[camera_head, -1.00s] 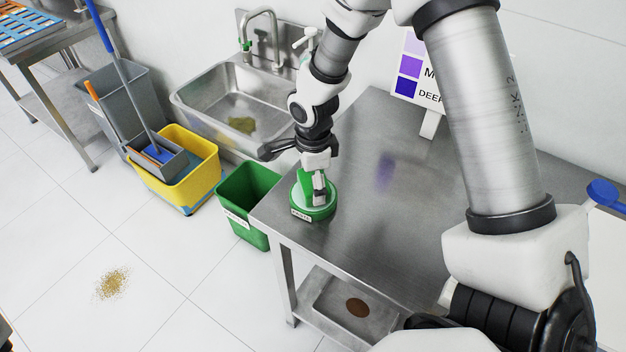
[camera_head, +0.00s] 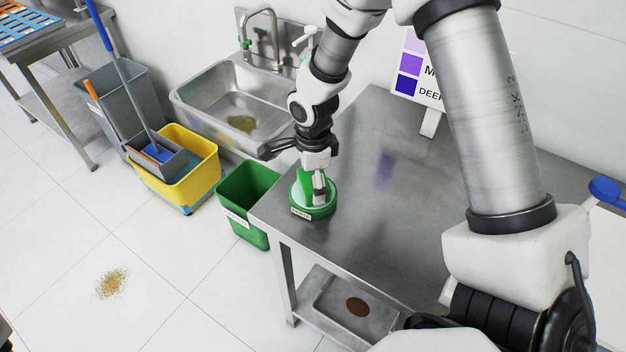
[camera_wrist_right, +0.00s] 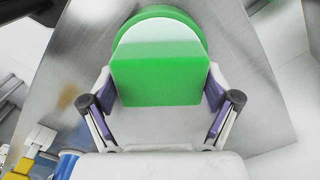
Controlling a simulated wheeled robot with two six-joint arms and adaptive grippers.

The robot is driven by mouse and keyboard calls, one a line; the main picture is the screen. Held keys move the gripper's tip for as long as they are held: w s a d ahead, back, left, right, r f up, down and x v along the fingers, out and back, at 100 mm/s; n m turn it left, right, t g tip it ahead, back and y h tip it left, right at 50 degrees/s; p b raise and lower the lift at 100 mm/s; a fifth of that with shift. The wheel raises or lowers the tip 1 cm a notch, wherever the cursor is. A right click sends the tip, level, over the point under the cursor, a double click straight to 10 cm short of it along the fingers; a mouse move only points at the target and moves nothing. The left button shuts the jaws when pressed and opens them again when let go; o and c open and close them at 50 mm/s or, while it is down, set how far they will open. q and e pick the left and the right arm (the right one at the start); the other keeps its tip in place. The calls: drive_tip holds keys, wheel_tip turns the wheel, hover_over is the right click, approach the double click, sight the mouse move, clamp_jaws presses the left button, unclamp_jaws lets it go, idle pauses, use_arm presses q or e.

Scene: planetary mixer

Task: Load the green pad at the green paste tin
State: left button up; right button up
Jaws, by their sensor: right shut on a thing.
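The green paste tin (camera_head: 314,212) stands on the left front corner of the steel table (camera_head: 345,245), with a pale label on its side. My right gripper (camera_head: 318,192) points down over the tin and is shut on the green pad (camera_head: 305,182). In the right wrist view the pad (camera_wrist_right: 158,82) fills the space between the fingers of the gripper (camera_wrist_right: 160,92). The tin's green rim and pale paste (camera_wrist_right: 160,38) show just beyond the pad. The pad's lower edge is at the tin; whether it touches the paste cannot be told. My left gripper is not in view.
A purple smear (camera_head: 386,170) lies on the table and a colour sign (camera_head: 418,75) stands behind. A sink (camera_head: 225,100) with a greenish stain is at the back left. A green bin (camera_head: 243,195) and yellow mop bucket (camera_head: 190,170) stand on the floor left of the table.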

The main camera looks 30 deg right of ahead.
idle(0.4)
wheel_tip(320, 180, up, 7)
drive_tip(key=p, duration=0.5)
idle(0.4)
idle(0.4)
